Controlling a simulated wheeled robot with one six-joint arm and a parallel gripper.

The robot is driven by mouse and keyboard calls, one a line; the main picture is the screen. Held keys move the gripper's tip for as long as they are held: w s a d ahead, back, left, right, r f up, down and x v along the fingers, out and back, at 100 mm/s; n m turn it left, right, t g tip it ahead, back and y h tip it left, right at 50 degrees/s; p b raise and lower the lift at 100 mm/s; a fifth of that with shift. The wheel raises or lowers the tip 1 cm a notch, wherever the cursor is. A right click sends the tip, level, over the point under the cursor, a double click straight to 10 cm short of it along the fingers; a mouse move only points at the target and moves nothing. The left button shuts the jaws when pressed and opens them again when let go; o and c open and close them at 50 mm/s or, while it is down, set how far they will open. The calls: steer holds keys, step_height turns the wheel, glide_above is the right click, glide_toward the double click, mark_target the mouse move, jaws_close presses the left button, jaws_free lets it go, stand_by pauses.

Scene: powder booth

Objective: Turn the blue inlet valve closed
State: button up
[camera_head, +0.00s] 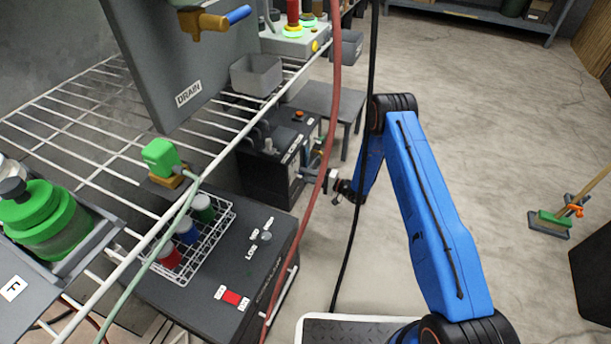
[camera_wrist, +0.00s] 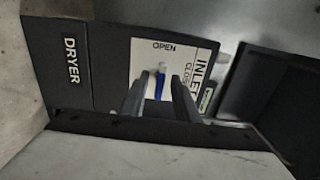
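In the wrist view, a blue valve lever (camera_wrist: 159,86) sits on a white plate (camera_wrist: 145,60) marked OPEN at the top and INLET and CLOSED, partly covered, at the right. The lever stands roughly upright in the picture, its pale top end below the word OPEN. My gripper (camera_wrist: 160,78) is open, with one dark finger on each side of the lever and a gap visible between them. Its fingers hide part of the plate. In the head view my gripper (camera_head: 333,183) is at the right side of a dark box (camera_head: 262,178); the lever is hidden there.
The plate is on a dark panel marked DRYER (camera_wrist: 70,62). A red hose (camera_head: 327,130) and a black cable (camera_head: 369,130) hang near my gripper.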

jaws_close()
steer(key=shift+m, duration=0.4)
steer(key=m, duration=1.7)
stand_by(0.3)
